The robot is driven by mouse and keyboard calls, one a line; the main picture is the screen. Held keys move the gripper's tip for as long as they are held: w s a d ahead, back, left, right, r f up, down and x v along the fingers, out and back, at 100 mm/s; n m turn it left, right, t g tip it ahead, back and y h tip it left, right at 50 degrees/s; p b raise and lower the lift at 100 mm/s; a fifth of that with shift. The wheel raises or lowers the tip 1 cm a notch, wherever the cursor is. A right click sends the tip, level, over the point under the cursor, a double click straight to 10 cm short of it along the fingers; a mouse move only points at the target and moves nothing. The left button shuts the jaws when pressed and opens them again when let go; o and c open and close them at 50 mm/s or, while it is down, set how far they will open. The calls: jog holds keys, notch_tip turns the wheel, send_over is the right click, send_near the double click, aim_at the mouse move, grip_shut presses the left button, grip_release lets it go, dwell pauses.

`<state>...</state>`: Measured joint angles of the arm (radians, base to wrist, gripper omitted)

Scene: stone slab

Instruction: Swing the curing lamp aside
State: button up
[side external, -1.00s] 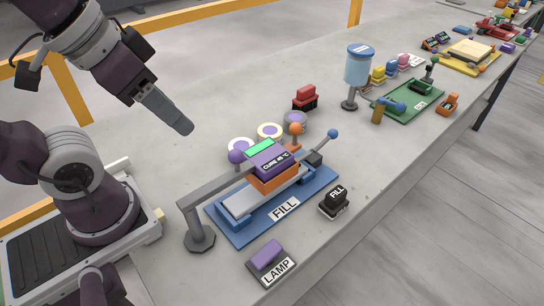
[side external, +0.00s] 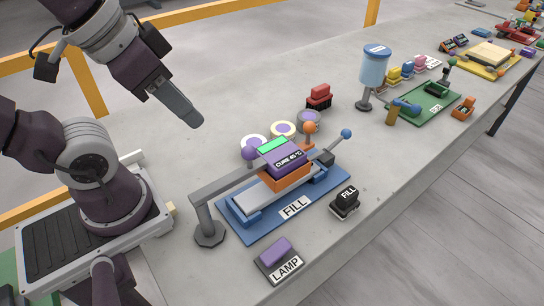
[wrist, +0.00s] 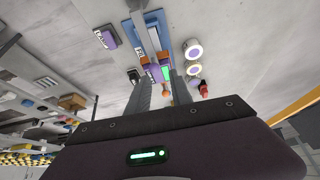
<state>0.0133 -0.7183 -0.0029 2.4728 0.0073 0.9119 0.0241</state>
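The curing lamp is a grey post and arm (side external: 228,186) with a purple head marked CURE 45 °C (side external: 288,160) and a green panel on top. Its head hangs over an orange block (side external: 290,181) on the blue FILL fixture (side external: 250,224); whether they touch is unclear. My gripper (side external: 196,121) is in the air, up and left of the lamp, apart from everything. In the wrist view my gripper's fingers (wrist: 161,92) are spread with nothing held, and the lamp head (wrist: 154,72) shows between and beyond them.
A purple LAMP switch (side external: 277,252) and a black FILL switch (side external: 345,200) stand in front. Round pots (side external: 284,130) and a red stamp-like block (side external: 319,94) stand behind the lamp. A blue dispenser (side external: 374,68) and green fixture (side external: 428,105) are farther right. Slab left of the pots is clear.

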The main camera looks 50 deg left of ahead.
jog(key=w+m, duration=0.1)
jog(key=w+d+r+m+g, duration=0.1)
jog(key=w+m, duration=0.2)
jog(key=shift+w+d+r+g, duration=0.1)
jog(key=shift+d+r+g, duration=0.2)
jog(key=shift+d, duration=0.1)
grip_shut()
jog(key=w+d+f+m+g+y, duration=0.2)
jog(key=w+d+f+m, duration=0.5)
jog(key=w+d+m, duration=0.4)
jog(key=d+m+g, duration=0.1)
jog(key=d+m, duration=0.1)
jog(key=shift+w+m+g+y, duration=0.3)
jog(key=shift+w+g+y, duration=0.1)
jog(key=shift+d+f, duration=0.1)
jog(key=shift+f, duration=0.05)
